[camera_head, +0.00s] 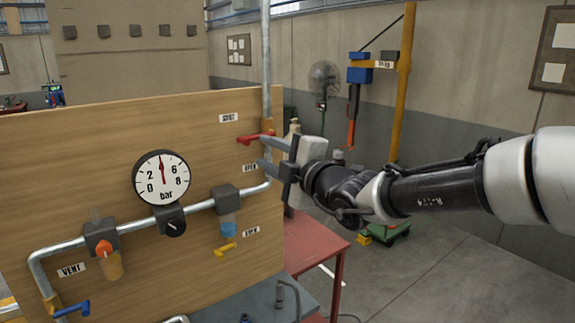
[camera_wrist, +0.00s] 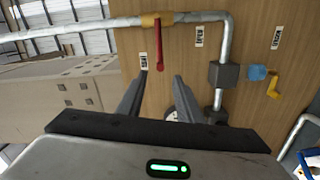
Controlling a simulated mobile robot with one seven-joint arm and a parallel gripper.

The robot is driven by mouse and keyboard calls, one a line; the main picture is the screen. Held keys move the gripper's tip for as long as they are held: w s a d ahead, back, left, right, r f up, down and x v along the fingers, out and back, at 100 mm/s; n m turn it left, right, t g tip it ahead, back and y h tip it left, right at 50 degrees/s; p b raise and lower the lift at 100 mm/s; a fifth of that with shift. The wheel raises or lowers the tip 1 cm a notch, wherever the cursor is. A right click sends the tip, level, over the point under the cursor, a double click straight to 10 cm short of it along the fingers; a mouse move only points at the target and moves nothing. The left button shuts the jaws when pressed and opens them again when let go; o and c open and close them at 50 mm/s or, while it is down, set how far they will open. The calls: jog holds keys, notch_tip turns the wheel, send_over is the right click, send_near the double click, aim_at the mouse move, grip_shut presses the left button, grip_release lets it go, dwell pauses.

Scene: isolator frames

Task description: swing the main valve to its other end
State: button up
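The red lever (camera_head: 251,138) sits on a yellow valve body on the pipe at the upper right of the wooden panel; I take it as the main valve, though no label naming it is readable. In the wrist view the red lever (camera_wrist: 159,48) hangs from the yellow body (camera_wrist: 157,20), its free end pointing at the gap between my fingers. My gripper (camera_head: 261,152) is open in front of the panel, just below and beside the lever. In the wrist view my gripper (camera_wrist: 161,77) shows both fingers apart with nothing clamped. Whether a finger touches the lever cannot be told.
The panel (camera_head: 60,160) also bears a round gauge (camera_head: 162,177), an orange knob (camera_head: 104,248), a yellow lever (camera_head: 226,249) and a blue lever (camera_head: 72,309). Pipes run close by. A red table (camera_head: 312,243) stands below right. Floor to the right is open.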

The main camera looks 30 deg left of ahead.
jog(key=v, duration=0.7)
jog(key=shift+d+p, duration=0.2)
jog(key=shift+p, duration=0.25)
